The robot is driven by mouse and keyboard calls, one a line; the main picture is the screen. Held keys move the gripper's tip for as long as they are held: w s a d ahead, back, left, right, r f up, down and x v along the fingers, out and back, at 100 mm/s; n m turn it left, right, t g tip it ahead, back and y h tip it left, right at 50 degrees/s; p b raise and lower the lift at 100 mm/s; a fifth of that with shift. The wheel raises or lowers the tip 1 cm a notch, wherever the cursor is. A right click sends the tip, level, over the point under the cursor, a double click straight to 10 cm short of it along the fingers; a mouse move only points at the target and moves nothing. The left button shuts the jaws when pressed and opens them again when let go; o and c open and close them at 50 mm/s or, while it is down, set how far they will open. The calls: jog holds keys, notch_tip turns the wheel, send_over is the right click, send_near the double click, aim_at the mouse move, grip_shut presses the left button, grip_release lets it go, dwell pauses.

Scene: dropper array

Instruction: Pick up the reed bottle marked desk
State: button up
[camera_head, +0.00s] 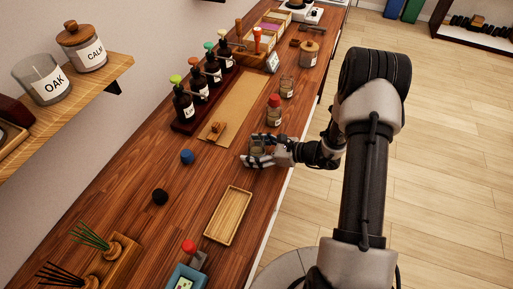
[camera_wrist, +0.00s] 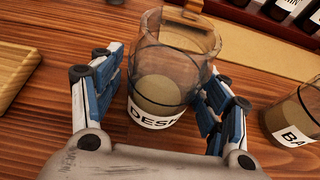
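The bottle marked DESK (camera_wrist: 158,108) is clear brownish glass with a white label and a murky liquid inside. In the wrist view it stands between the two fingers of my gripper (camera_wrist: 164,98). The fingers are spread on either side of it, with a narrow gap at the left; contact at the right is hard to tell. In the head view my gripper (camera_head: 262,153) is low at the counter's front edge, and the bottle (camera_head: 257,148) is partly hidden by the fingers.
A similar jar marked BA (camera_wrist: 292,122) stands to the right in the wrist view. A red-capped bottle (camera_head: 274,112) stands just beyond my gripper. A wooden tray (camera_head: 207,234) lies nearer, with blue (camera_head: 187,157) and black (camera_head: 160,197) balls to its left. Dark pump bottles (camera_head: 198,82) line the back.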

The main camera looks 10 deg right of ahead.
jog(key=c, duration=1.1)
jog(key=shift+r, duration=0.15)
